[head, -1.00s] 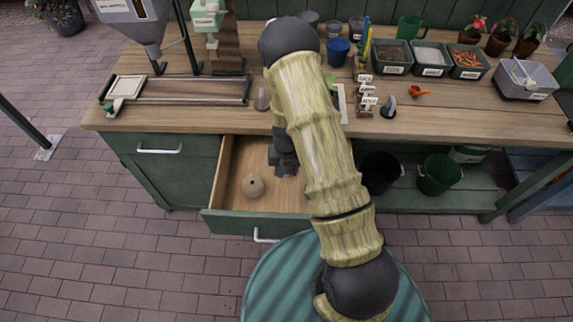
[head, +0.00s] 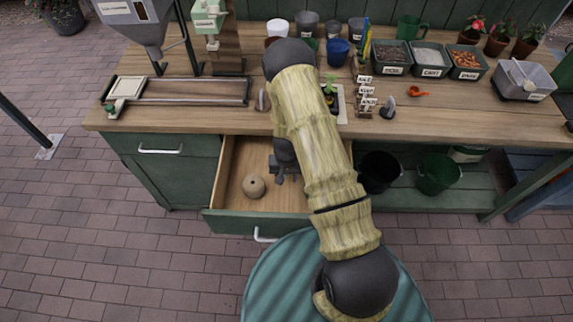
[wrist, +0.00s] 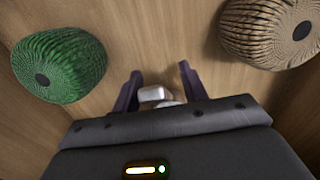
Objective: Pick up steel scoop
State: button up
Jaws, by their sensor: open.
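My gripper (head: 281,178) is inside the open drawer (head: 255,218), fingers pointing down, in the head view. In the wrist view my gripper (wrist: 161,72) is open, with its two dark fingers apart. A small pale grey, metallic-looking object (wrist: 155,95) shows between the fingers, near their base. It may be part of the steel scoop; most of it is hidden by the gripper body. I cannot tell whether the fingers touch it. No steel scoop can be made out in the drawer in the head view, where my arm covers part of it.
A green twine ball (wrist: 60,67) lies left of the fingers and a tan twine ball (wrist: 272,32) lies right. The tan ball also shows in the head view (head: 254,186). Wooden drawer walls stand close around. The workbench top (head: 440,120) overhangs the drawer's back.

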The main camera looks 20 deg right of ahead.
grip_shut()
jog(key=shift+r, duration=0.15)
jog(key=shift+r+b, duration=0.4)
jog(key=shift+r, duration=0.1)
jog(key=s, duration=0.2)
jog(key=s+a+b, duration=0.1)
jog(key=s, duration=0.1)
jog(key=shift+a+r, duration=0.1)
jog(key=shift+a, duration=0.05)
notch_tip(320, 180, up, 14)
jog(key=shift+f, duration=0.2)
jog(key=shift+w, duration=0.15)
